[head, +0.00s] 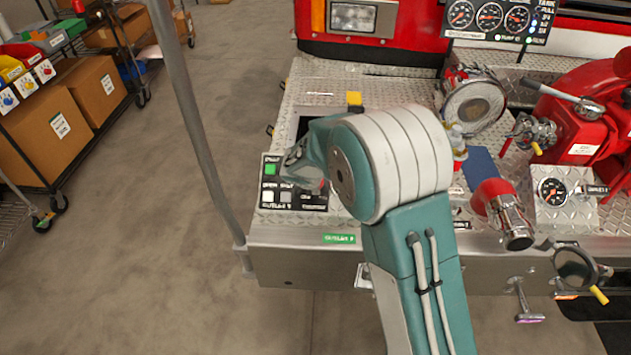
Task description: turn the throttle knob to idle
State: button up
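A dark control panel (283,202) sits on the bumper deck, left of my arm's big joint. It has a green button (270,169), two pale buttons and small white lettering too small to read surely. I cannot make out the throttle knob clearly. A small red part (322,185) shows at the panel's right, partly covered by my arm; I cannot tell whether it belongs to the knob. My gripper (296,158) seems to be the grey-teal end over the panel's upper edge. My arm hides most of it, so its fingers and any contact are unclear.
A grey upright pole (190,110) rises left of the panel. Open floor lies farther left.

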jog(key=shift+f+n, duration=0.15)
jog(key=shift+n, duration=0.15)
jog(key=o, duration=1.2)
jog(key=shift+a, duration=0.1)
jog(key=shift+c, duration=0.2)
jog(key=v, duration=1.2)
